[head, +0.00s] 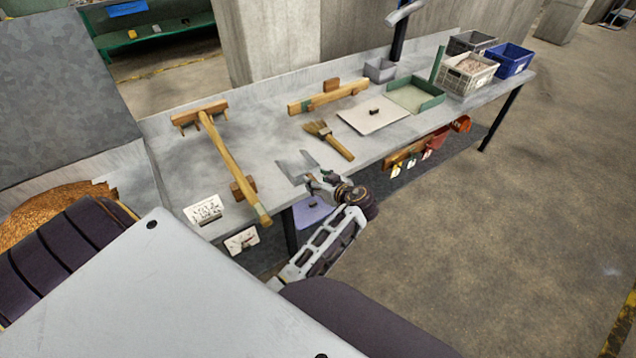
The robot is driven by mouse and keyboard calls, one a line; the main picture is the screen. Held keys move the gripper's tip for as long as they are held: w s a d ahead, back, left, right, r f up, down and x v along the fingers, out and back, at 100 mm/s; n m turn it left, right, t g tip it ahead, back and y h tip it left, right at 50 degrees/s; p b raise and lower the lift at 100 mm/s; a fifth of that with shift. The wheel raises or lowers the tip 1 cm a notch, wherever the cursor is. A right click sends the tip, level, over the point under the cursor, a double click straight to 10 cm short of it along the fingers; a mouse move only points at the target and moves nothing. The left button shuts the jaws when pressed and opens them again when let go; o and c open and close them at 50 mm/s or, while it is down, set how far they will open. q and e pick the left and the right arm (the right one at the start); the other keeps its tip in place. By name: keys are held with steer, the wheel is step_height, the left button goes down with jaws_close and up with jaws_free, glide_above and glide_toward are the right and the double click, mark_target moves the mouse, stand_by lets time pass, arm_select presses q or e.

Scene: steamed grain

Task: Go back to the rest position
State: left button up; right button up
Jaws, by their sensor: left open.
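My left arm comes up from the bottom of the head view. My right gripper is not in view.
Red scoops (437,138) hang along the front edge. Brown grain (45,212) lies at far left. Floor at right is clear.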

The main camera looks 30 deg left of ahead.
arm_select(q)
steer(key=shift+h, duration=0.6)
steer(key=d, duration=0.1)
steer(key=s+d+f, duration=0.1)
steer(key=d, duration=0.1)
steer(key=d+f, duration=0.1)
steer(key=d, duration=0.1)
steer(key=shift+s+d, duration=0.15)
steer(key=shift+s, duration=0.05)
steer(key=shift+f, duration=0.2)
steer(key=shift+r+x, duration=0.2)
steer(key=shift+x, duration=2.6)
steer(key=shift+w+a+f, duration=0.2)
steer(key=shift+w+a, duration=0.3)
steer(key=shift+a, duration=0.35)
steer(key=shift+a+f, duration=0.1)
steer(key=shift+a, duration=0.1)
steer(key=shift+a, duration=0.1)
steer(key=shift+s, duration=0.1)
step_height(320, 180, up, 9)
steer(key=p, duration=0.9)
steer(key=shift+r+p, duration=0.55)
steer(key=shift+p, duration=0.05)
